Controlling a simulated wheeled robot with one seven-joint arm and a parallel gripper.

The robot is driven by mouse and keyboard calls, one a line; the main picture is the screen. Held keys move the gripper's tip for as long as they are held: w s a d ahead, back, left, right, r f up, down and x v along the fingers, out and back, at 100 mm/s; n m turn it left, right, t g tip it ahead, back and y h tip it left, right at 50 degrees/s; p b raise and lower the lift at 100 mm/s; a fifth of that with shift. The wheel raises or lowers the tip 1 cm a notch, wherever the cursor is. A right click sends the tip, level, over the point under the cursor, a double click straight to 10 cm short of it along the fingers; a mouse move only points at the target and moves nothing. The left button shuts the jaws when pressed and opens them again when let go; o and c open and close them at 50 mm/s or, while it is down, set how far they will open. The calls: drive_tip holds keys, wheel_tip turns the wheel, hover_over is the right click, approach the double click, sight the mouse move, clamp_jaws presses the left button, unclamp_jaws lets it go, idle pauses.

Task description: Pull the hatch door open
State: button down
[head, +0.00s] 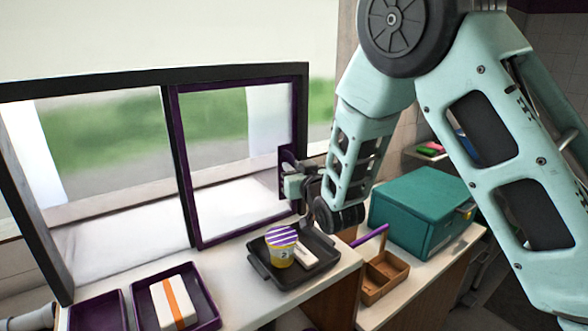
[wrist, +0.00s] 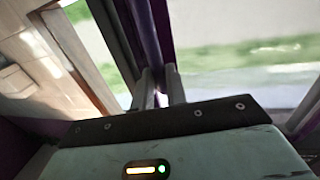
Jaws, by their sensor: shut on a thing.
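The hatch door (head: 176,150) is a purple-framed glass pane on the right half of a dark window frame (head: 110,78). A purple handle (head: 286,158) stands at the door's right edge. My gripper (head: 290,183) is at this handle, partly hidden by its own wrist. In the wrist view, the two grey fingers of my gripper (wrist: 160,84) close on a purple upright bar (wrist: 146,35), which looks like the handle. The left half of the frame shows no purple-framed pane.
A black tray (head: 258,270) with a striped-lid cup (head: 281,246) stands on the counter below my gripper. Purple trays (head: 140,310) are at the front left, one holding a white box with an orange stripe (head: 173,302). A teal box (head: 420,215) and wooden caddy (head: 376,284) are right.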

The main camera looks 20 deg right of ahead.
drive_tip(key=s+a+b, duration=0.2)
drive_tip(key=a, duration=0.6)
drive_tip(key=s+a+b, duration=0.2)
drive_tip(key=s+a, duration=0.1)
drive_tip(key=a, duration=0.5)
drive_tip(key=s+a+b, duration=0.2)
drive_tip(key=s+a, duration=0.1)
drive_tip(key=a, duration=0.5)
drive_tip(key=shift+a, duration=0.25)
drive_tip(key=c, duration=1.4)
unclamp_jaws()
drive_tip(key=s+d+b, duration=0.2)
drive_tip(key=s+b, duration=0.3)
drive_tip(key=s, duration=1.2)
drive_tip(key=shift+s, duration=0.15)
